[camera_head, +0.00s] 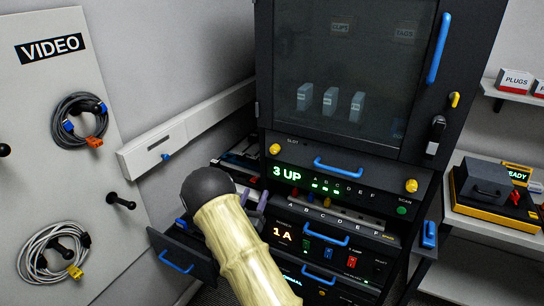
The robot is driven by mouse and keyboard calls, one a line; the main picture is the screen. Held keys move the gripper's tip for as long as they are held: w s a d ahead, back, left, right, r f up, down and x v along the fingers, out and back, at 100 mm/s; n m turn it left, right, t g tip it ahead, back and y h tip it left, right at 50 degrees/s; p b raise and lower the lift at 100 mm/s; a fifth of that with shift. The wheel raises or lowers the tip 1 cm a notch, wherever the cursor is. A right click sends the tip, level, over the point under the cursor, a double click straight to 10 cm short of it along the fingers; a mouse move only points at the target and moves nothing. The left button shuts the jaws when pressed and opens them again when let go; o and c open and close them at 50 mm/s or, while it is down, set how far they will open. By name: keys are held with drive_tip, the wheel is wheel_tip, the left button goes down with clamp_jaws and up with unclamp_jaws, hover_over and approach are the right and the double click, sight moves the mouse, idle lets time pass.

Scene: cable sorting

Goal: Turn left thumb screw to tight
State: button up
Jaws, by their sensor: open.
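The left thumb screw (275,148) is a small yellow knob at the left end of the dark front panel reading "3 UP". A matching right thumb screw (411,185) sits at the panel's right end. My gripper (254,198) shows only in part, as greyish-purple fingers behind my pale arm link and dark round joint. It is open, below and left of the left thumb screw in the picture, and apart from it. I see nothing between the fingers, though much of the gripper is hidden. How tight either screw is cannot be told.
A glass-doored cabinet (345,70) stands above the panel. A blue-handled drawer (180,250) juts out at lower left. A lower unit (330,250) reads "1A". Coiled cables (80,120) hang on the VIDEO board (35,75). A shelf at right holds a yellow-and-black case (490,195).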

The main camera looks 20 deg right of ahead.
drive_tip(key=shift+s+a+h, duration=0.15)
drive_tip(key=shift+s+h, duration=0.05)
drive_tip(key=shift+h, duration=0.1)
drive_tip(key=shift+s, duration=0.1)
drive_tip(key=p, duration=0.5)
approach(273, 152)
drive_tip(key=x, duration=0.9)
drive_tip(key=shift+r, duration=0.1)
drive_tip(key=c, duration=1)
